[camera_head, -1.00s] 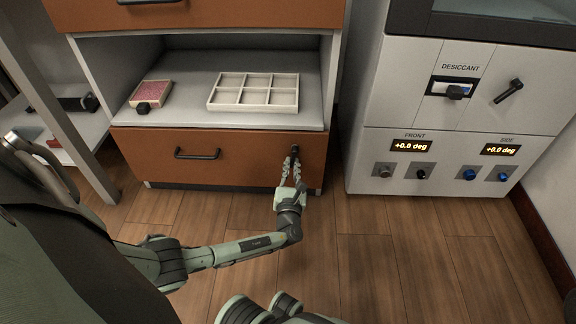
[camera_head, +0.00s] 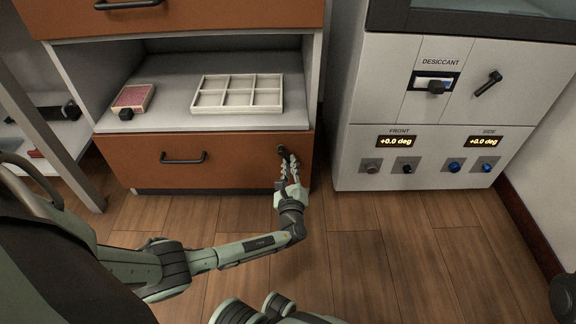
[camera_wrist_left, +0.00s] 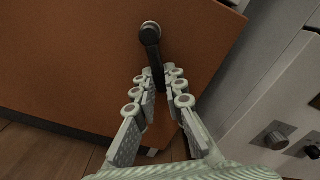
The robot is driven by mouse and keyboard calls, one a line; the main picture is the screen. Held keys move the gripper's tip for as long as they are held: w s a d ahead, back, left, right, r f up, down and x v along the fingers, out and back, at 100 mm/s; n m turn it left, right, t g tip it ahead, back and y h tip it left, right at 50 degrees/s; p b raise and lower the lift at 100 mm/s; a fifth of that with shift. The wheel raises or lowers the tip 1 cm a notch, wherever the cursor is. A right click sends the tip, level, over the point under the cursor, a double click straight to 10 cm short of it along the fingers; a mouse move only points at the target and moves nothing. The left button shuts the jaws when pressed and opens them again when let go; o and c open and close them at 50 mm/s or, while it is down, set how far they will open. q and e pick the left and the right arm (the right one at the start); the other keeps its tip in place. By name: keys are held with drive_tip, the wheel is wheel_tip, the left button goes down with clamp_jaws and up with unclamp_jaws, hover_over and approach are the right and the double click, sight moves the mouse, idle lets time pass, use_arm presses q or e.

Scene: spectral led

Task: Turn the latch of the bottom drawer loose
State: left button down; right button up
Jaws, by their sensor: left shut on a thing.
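The bottom drawer (camera_head: 225,172) has an orange-brown front and looks closed. Its dark latch (camera_head: 281,149) sits near the upper right corner of that front. In the left wrist view the latch (camera_wrist_left: 150,36) shows a round pale pivot and a black lever that runs down between my fingers. My left gripper (camera_head: 289,160) is at the latch, its fingers shut on the lever; it also shows in the left wrist view (camera_wrist_left: 157,80). The lever's lower end is partly hidden between the fingers. My right gripper is not in view.
A black bar handle (camera_head: 183,157) is on the drawer's left half. Above is an open shelf with a white divided tray (camera_head: 238,95) and a small pink-topped box (camera_head: 132,98). A grey cabinet (camera_head: 345,155) with knobs stands close on the right. Wooden floor (camera_head: 350,235) lies clear in front.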

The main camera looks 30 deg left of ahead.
sight(290, 128)
use_arm(q)
drive_tip(key=shift+d+n, duration=0.15)
drive_tip(key=shift+n, duration=0.15)
drive_tip(key=c, duration=1.6)
unclamp_jaws()
drive_tip(key=shift+r, duration=0.1)
drive_tip(key=r, duration=1)
drive_tip(key=shift+w+a+r, duration=0.15)
drive_tip(key=shift+a+r, duration=0.15)
drive_tip(key=shift+r, duration=0.05)
drive_tip(key=shift+d, duration=0.1)
drive_tip(key=shift+d+f, duration=0.1)
drive_tip(key=shift+f, duration=0.15)
